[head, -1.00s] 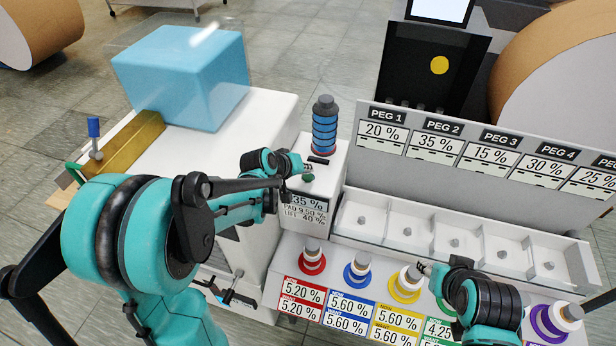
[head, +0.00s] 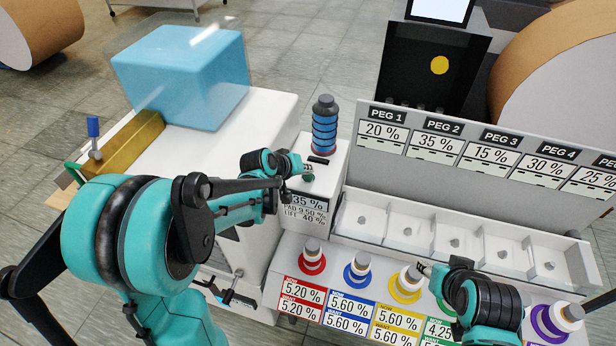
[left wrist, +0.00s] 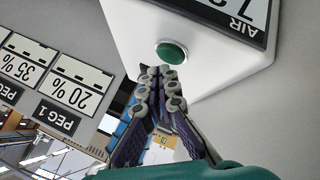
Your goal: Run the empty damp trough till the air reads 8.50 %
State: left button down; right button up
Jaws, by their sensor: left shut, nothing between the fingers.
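In the left wrist view, the green button (left wrist: 171,52) shows close up, and the upside-down AIR display (left wrist: 245,18) is cut off, starting with 7. My left gripper (left wrist: 158,72) is shut and empty, its tips just beside the button; I cannot tell whether they touch. My right gripper (head: 424,268) is near the yellow-ringed post, its jaws unclear.
A blue-black ribbed bottle (head: 324,125) stands behind the slot. White trays (head: 407,232) sit under the PEG labels (head: 435,140). Several posts with coloured rings (head: 357,270) stand in front above numbered cards. A blue block (head: 182,75) is at the back left.

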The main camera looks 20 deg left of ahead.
aim_at(306, 178)
pick_arm(q)
jog(key=shift+f, duration=0.3)
jog(key=shift+f+b, duration=0.4)
jog(key=shift+b, duration=0.2)
dwell(0.4)
jog(key=shift+r+p, duration=0.65)
jog(key=shift+r, duration=0.2)
notch_tip(306, 178, up, 5)
jog(key=p, duration=0.4)
jog(key=shift+r, duration=0.1)
dwell(0.4)
dwell(0.4)
